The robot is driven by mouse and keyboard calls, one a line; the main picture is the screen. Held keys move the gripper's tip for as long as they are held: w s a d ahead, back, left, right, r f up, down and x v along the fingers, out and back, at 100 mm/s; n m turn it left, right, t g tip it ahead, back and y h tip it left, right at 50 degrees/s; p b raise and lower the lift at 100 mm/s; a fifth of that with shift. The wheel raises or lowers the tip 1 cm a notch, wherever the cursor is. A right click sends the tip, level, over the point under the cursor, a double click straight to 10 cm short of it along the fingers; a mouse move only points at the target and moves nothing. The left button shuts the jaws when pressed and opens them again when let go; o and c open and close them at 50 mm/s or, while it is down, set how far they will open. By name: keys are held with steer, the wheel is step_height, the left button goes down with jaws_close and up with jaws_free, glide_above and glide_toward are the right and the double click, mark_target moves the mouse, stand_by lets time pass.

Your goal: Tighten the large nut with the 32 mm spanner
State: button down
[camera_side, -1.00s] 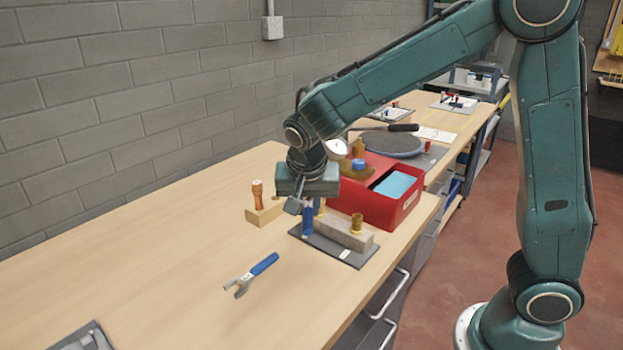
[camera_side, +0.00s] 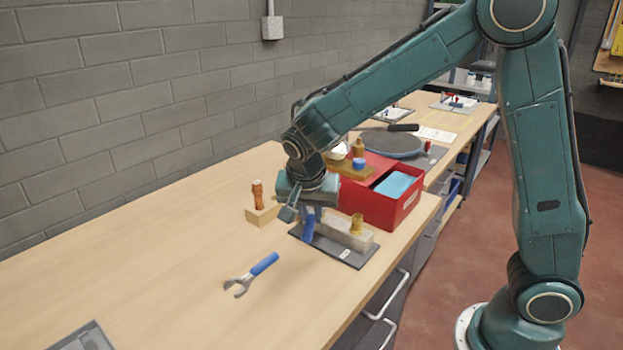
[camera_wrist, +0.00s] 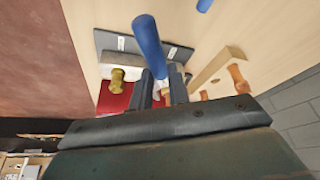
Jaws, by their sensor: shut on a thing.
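My gripper (camera_side: 297,208) is shut on a blue-handled spanner (camera_side: 308,226), low over the fixture. In the wrist view the spanner's blue handle (camera_wrist: 149,42) stands out from between my fingers (camera_wrist: 156,96); its metal jaw end is mostly hidden. The fixture is a grey base plate (camera_side: 332,249) with a pale block (camera_side: 338,233) on it. My gripper hides the block's other end, so I cannot tell how the spanner meets a nut. No size marking is readable.
A second blue-handled spanner (camera_side: 252,273) lies on the bench in front. A wooden block with an orange-brown handled tool (camera_side: 257,190) stands left of the fixture. A red box (camera_side: 372,205) stands close behind it. The bench's left side is mostly clear.

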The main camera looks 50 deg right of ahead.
steer(key=shift+d+f, duration=0.1)
steer(key=shift+f, duration=1.35)
steer(key=shift+w+d, duration=0.3)
steer(key=shift+d, duration=0.2)
steer(key=shift+w+d, duration=0.3)
steer(key=shift+d, duration=0.2)
steer(key=shift+w+d+r, duration=0.1)
steer(key=shift+w+d, duration=0.25)
steer(key=shift+d, duration=0.25)
steer(key=shift+w+d, duration=0.35)
steer(key=shift+d, duration=0.2)
stand_by(0.4)
steer(key=shift+w, duration=0.1)
